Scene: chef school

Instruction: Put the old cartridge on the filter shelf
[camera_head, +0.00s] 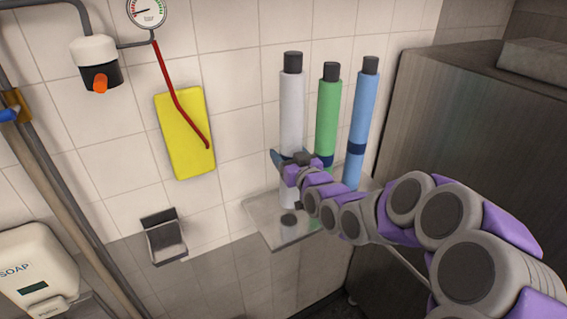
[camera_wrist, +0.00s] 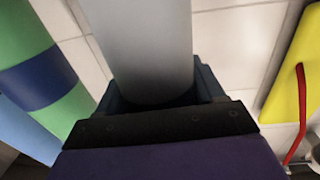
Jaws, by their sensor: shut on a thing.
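The old cartridge looks to be the white cylinder with a black cap (camera_head: 292,110). It stands upright at the left of two other cartridges, and its grey-white body fills the middle of the wrist view (camera_wrist: 145,45). My gripper (camera_head: 287,160) is shut around its lower part; the blue fingers also show in the wrist view (camera_wrist: 155,98). The filter shelf (camera_head: 262,217) is a pale, see-through plate on the wall below it. A dark round spot shows on the shelf under the cartridge. I cannot tell whether the cartridge's bottom touches the shelf.
A green cartridge (camera_head: 327,115) and a blue cartridge (camera_head: 362,120) stand close on the right. A yellow board (camera_head: 184,130) with a red hose hangs left. A dark metal cabinet (camera_head: 460,110) is at the right. The shelf's front left is bare.

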